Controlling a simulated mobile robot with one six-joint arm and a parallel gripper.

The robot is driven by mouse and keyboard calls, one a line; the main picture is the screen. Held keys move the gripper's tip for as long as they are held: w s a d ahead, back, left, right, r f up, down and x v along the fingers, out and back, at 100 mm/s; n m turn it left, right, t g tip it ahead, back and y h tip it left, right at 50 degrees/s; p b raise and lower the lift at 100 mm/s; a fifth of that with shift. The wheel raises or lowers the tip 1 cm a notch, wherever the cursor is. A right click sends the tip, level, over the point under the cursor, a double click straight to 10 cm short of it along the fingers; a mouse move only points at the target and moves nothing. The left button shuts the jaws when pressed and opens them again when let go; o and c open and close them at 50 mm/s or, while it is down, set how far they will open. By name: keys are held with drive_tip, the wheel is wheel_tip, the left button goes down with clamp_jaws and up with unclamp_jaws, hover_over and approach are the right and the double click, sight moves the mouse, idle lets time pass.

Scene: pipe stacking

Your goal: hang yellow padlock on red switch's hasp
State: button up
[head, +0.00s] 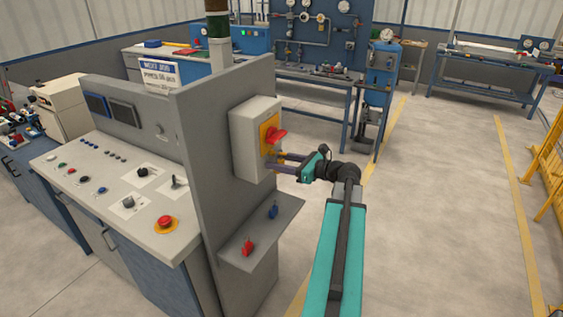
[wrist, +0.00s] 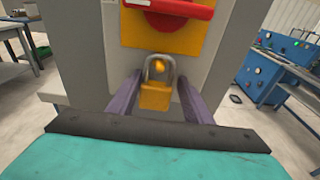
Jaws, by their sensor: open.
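The yellow padlock (wrist: 155,97) is upright below the red switch (wrist: 172,10) in the wrist view, its grey shackle up. A small orange piece, apparently the hasp (wrist: 159,65), shows inside the shackle loop; I cannot tell for sure whether the shackle passes through it. My gripper (wrist: 158,84) is open, with one purple finger on each side of the padlock and gaps visible. In the head view, my gripper (head: 273,160) is at the box's front, just below the red switch (head: 276,136). The padlock is not clearly distinguishable there.
The switch sits on a yellow plate on a grey box (head: 247,145), fixed to the console's side panel. A shelf (head: 262,232) below holds a red padlock (head: 248,247) and a blue padlock (head: 272,211). Open floor (head: 440,210) lies to the right.

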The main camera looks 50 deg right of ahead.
drive_tip(key=shift+a+f+y, duration=0.25)
drive_tip(key=shift+a+y, duration=0.05)
drive_tip(key=shift+a, duration=0.15)
drive_tip(key=shift+s, duration=0.25)
drive_tip(key=b+v, duration=0.3)
drive_tip(key=v, duration=1)
drive_tip(key=shift+s+d+r+b, duration=0.15)
drive_tip(key=shift+d+r+b, duration=0.2)
drive_tip(key=shift+r+b, duration=0.05)
